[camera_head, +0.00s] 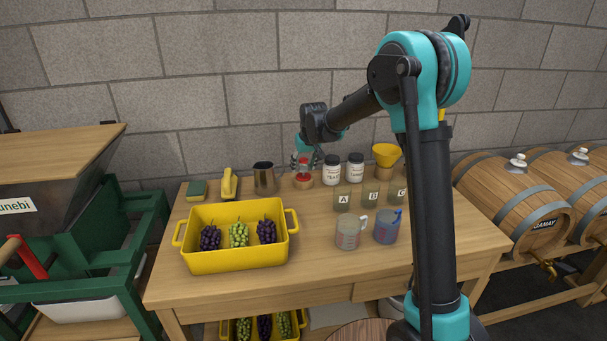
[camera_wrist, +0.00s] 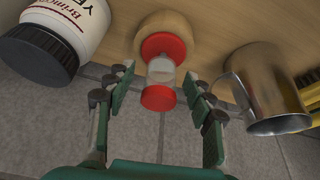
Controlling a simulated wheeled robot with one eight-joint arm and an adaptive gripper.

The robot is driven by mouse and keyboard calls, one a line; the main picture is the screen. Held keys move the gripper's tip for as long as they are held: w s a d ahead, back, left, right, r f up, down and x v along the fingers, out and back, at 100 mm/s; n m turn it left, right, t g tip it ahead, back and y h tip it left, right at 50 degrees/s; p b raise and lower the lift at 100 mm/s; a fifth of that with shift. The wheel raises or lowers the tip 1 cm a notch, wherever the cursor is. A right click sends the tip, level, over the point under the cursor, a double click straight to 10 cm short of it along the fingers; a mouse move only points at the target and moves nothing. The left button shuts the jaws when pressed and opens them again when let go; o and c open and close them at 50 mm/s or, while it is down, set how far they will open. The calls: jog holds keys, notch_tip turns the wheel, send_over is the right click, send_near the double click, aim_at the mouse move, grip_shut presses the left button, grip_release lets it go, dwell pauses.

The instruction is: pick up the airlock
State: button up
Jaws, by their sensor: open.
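The airlock (camera_wrist: 161,72), a small clear piece with a red cap and a red base, stands on a round wooden stand in the wrist view. In the head view the airlock (camera_head: 303,174) is at the back of the table, partly behind my gripper. My gripper (camera_wrist: 162,95) is open, with one finger on each side of the airlock and a gap to both. It holds nothing. In the head view my gripper (camera_head: 304,160) is small and reaches down from above.
A yeast jar (camera_wrist: 60,35) and a metal jug (camera_wrist: 268,88) flank the airlock. The wooden table (camera_head: 310,226) also bears a yellow crate (camera_head: 237,252) of grapes, a measuring jug (camera_head: 349,232), a blue jug (camera_head: 386,227) and a yellow funnel (camera_head: 386,153). Table space before the airlock is clear.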

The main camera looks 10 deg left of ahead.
grip_shut()
dwell(0.3)
jog(key=shift+r, duration=0.2)
notch_tip(320, 180, up, 20)
jog(key=shift+f, duration=0.15)
dwell(0.4)
